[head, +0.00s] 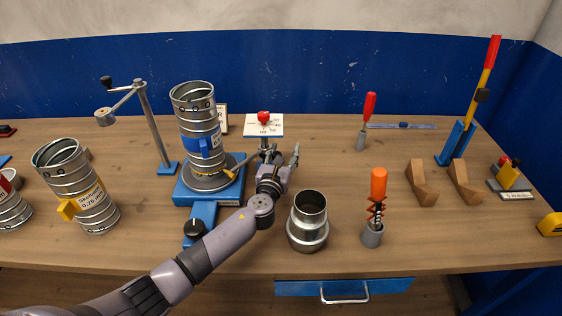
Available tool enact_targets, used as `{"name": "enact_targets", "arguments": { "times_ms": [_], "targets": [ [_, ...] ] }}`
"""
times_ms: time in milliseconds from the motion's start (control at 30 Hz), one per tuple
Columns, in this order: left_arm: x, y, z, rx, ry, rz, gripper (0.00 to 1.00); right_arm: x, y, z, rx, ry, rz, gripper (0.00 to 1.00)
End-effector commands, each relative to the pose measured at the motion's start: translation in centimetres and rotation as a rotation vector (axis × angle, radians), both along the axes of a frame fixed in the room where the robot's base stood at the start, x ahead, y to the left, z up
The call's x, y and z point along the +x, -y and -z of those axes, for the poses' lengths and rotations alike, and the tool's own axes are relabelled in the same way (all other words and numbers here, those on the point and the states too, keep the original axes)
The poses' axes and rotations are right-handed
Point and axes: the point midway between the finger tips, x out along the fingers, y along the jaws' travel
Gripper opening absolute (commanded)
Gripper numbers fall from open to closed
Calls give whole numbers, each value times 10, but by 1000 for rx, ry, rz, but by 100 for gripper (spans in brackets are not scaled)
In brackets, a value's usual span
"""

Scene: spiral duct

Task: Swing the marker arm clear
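A spiral duct section (198,125) with a blue clamp band stands upright on a round turntable on a blue base (228,190). A yellow pointer-like bar (243,164) reaches from the duct's lower right side towards a post with a red knob (264,116). A grey post stand (152,128) is left of the duct, its crank-like arm (122,100) pointing left, apart from the duct. I cannot tell for certain which of these is the marker arm. My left gripper (281,153) is open beside the red-knobbed post, its fingers apart; contact is unclear. My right gripper is out of view.
Another duct section (75,185) with a yellow clamp stands at left. A metal reducer (308,222) and an orange-handled tool (375,207) stand right of my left arm. Wooden blocks (421,183) and a yellow-red lever (482,88) are further right.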

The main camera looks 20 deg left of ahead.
Motion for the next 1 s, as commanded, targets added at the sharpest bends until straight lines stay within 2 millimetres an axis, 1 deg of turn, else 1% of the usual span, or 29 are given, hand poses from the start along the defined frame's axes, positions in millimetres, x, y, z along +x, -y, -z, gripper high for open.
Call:
{"name": "enact_targets", "arguments": {
  "times_ms": [33, 167, 300, 400, 500, 600, 700, 1000],
  "targets": [
    [-7, 4, 2, -2, -2, 8, 43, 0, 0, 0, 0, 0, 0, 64],
    [-29, 5, 3, -3, -4, 12, 43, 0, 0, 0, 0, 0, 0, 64],
    [-61, 7, 3, -3, -5, 14, 43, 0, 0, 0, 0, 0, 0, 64],
    [-81, 6, 3, -2, -4, 12, 43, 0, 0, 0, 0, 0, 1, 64],
    [-98, 5, 2, -1, -4, 10, 43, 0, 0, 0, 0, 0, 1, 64],
    [-109, 5, 2, -1, -3, 9, 43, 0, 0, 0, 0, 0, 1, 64],
    [-115, 5, 1, -2, -2, 7, 43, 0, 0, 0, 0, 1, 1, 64],
    [-117, 4, 1, -1, -2, 5, 43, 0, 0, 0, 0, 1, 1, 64]
  ]
}}
